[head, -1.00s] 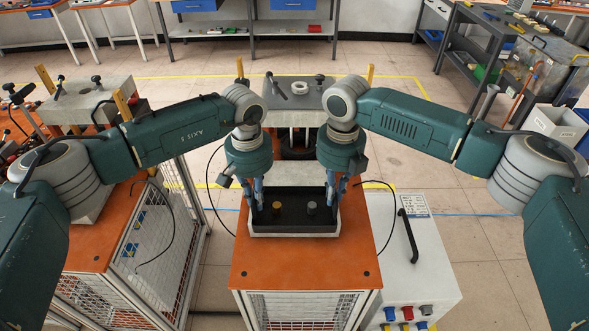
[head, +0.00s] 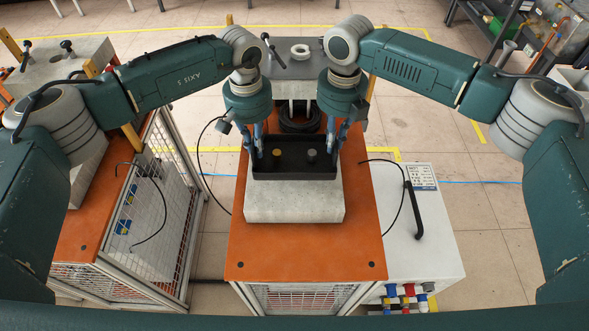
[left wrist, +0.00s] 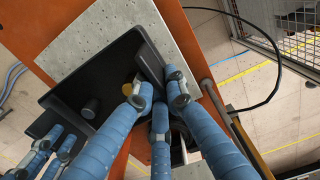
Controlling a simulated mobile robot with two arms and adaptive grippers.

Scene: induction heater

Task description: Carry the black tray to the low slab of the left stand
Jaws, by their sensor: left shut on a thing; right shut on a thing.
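The black tray (head: 295,173) shows in the head view over the low grey slab (head: 293,205) of the middle stand. It holds a brass piece (head: 277,153) and a dark grey piece (head: 311,155). My left gripper (head: 257,148) is shut on the tray's left end, and my right gripper (head: 338,148) on its right end. The left wrist view shows the tray (left wrist: 70,97) with my left gripper's blue fingers (left wrist: 155,95) at its wall. A gap under the tray is hard to judge. The left stand's low slab (head: 88,182) is partly hidden by my arm.
The left stand's orange top (head: 88,238) and mesh cage are separated from the middle stand by a floor gap. A higher grey block (head: 300,70) with a white ring (head: 299,51) stands behind the tray. A white box (head: 432,230) with a black handle is at right.

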